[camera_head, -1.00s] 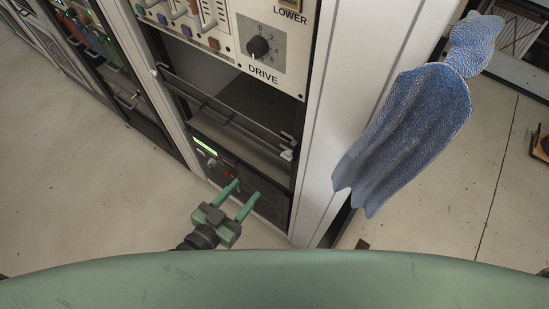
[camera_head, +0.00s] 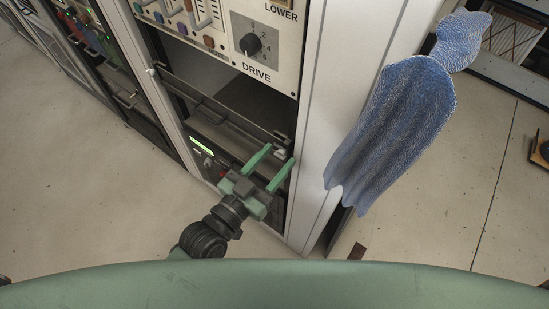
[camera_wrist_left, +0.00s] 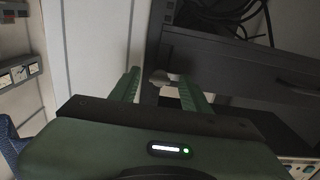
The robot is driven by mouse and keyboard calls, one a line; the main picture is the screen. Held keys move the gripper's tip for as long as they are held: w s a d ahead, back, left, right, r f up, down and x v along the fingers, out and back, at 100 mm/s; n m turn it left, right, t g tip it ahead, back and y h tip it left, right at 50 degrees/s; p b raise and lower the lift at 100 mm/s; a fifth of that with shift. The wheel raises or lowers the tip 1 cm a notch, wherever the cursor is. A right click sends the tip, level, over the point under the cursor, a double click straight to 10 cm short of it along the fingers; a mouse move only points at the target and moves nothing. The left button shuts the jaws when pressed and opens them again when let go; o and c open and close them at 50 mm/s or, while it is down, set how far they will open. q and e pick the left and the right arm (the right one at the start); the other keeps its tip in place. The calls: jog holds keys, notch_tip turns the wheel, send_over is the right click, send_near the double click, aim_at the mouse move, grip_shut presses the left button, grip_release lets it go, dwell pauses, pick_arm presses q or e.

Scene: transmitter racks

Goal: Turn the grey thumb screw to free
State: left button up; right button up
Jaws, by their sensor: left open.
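The grey thumb screw (camera_head: 280,153) is a small pale knob at the right end of the rack's open drawer or shelf front. In the left wrist view the thumb screw (camera_wrist_left: 160,78) shows as a rounded grey knob between the finger ends. My left gripper (camera_head: 279,156) has green fingers, spread apart, pointing at the rack front around the knob. In the left wrist view the gripper (camera_wrist_left: 157,75) has a gap on both sides of the knob, narrower on the right; I cannot tell whether a finger touches it. My right gripper is not in view.
The rack's white side post (camera_head: 325,120) stands just right of the gripper. A blue cloth (camera_head: 395,125) hangs at the right. Dark cables (camera_wrist_left: 225,12) show inside. The floor in front is clear.

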pick_arm(q)
grip_shut()
